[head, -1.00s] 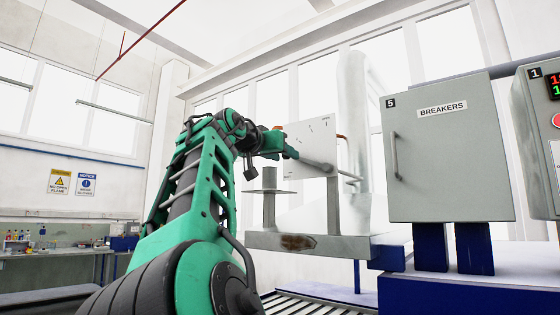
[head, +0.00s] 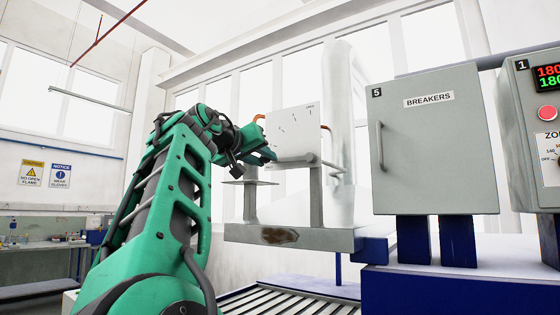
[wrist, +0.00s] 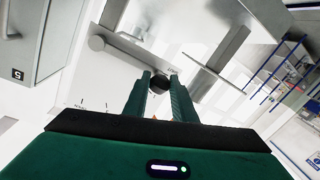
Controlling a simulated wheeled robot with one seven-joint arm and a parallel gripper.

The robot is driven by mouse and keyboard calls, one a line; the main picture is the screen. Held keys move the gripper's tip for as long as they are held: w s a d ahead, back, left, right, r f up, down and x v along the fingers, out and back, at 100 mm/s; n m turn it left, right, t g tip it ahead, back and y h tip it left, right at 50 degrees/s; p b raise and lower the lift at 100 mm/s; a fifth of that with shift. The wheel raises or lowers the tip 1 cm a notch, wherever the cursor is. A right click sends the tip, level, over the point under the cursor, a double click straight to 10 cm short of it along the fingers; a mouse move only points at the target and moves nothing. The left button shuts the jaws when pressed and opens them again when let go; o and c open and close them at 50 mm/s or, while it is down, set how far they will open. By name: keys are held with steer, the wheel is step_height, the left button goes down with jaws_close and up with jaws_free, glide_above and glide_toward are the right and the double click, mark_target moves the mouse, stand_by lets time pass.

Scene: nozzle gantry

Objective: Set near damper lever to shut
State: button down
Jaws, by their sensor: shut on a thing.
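The near damper lever is a grey bar (head: 297,161) low on the face of a white panel (head: 292,127) with small dark marks. It runs roughly level from a round hub at the panel's lower right to my gripper at the left. In the wrist view the hub (wrist: 97,43) is at upper left, and the lever ends in a dark knob (wrist: 158,85). My gripper (wrist: 161,79) is shut on this knob. In the head view my gripper (head: 268,155) is at the panel's left edge and hides the knob.
The panel stands on a grey shelf (head: 340,240) with a rusty patch. A round plate on a post (head: 250,182) stands below my gripper. The breakers cabinet (head: 432,150) and a control box (head: 535,130) are to the right. A roller conveyor (head: 290,300) runs below.

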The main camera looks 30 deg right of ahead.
steer(key=shift+w+a+f+n, duration=0.2)
steer(key=shift+a+f+n, duration=0.05)
steer(key=shift+a+n, duration=0.05)
steer(key=c, duration=1.5)
jaws_free()
steer(key=shift+w, duration=0.1)
steer(key=shift+o, duration=0.2)
steer(key=shift+d, duration=0.1)
steer(key=v, duration=1)
steer(key=shift+s+a, duration=0.2)
steer(key=shift+a, duration=0.1)
steer(key=shift+d, duration=0.1)
